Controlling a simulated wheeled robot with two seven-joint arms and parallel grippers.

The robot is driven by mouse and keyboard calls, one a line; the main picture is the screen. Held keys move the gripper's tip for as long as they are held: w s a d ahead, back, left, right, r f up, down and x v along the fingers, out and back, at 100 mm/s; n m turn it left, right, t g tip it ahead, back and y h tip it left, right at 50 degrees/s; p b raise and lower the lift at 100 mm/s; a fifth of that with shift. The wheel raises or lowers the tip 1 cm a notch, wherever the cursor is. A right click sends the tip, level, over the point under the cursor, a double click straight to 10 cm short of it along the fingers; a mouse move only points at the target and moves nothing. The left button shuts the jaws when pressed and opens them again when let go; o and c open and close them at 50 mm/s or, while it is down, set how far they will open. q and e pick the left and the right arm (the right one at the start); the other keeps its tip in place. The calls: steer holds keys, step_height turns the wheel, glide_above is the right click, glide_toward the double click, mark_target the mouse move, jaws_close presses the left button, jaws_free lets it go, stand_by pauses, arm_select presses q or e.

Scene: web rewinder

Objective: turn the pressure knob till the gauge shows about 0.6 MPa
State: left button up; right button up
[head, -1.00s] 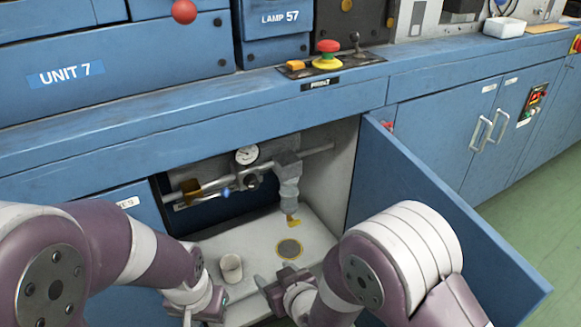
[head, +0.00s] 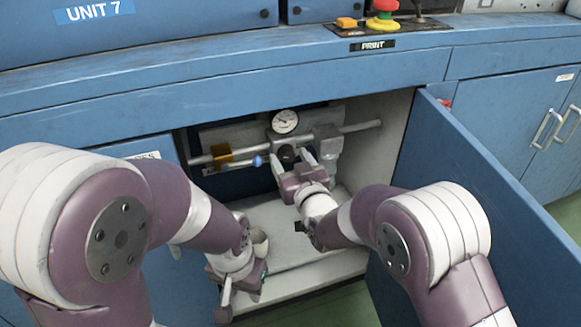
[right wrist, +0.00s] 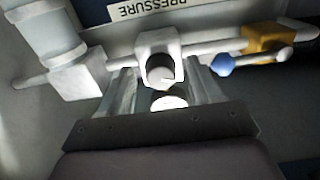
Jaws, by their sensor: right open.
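The round pressure gauge (head: 285,121) with a white face is on the pipe inside the open cabinet; its needle is too small to read. The dark pressure knob (head: 287,153) is just below it. My right gripper (head: 291,158) is open, with one finger on each side of the knob; I cannot tell whether they touch it. The right wrist view shows the gripper (right wrist: 160,82) spread in front of the regulator (right wrist: 158,42), below the PRESSURE label (right wrist: 160,8). My left gripper (head: 241,288) hangs low at the cabinet front; its jaw opening is unclear.
A blue-tipped valve (head: 258,161) and a brass fitting (head: 221,154) are left of the knob. The open blue door (head: 470,170) bounds the right side.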

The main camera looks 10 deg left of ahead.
steer(key=shift+w+a, duration=0.1)
steer(key=shift+w, duration=0.05)
steer(key=c, duration=1)
steer(key=shift+c, duration=0.2)
steer(key=shift+r+m, duration=0.1)
steer(key=shift+m, duration=0.2)
steer(key=m+p, duration=0.2)
steer(key=m, duration=0.2)
steer(key=shift+m, duration=0.3)
steer(key=m+p, duration=0.1)
steer(key=m, duration=0.5)
steer(key=shift+p, duration=0.3)
steer(key=m+p, duration=0.1)
steer(key=m, duration=0.5)
steer(key=shift+m+p, duration=0.3)
steer(key=m+p, duration=0.1)
steer(key=m, duration=0.4)
steer(key=shift+m, duration=0.4)
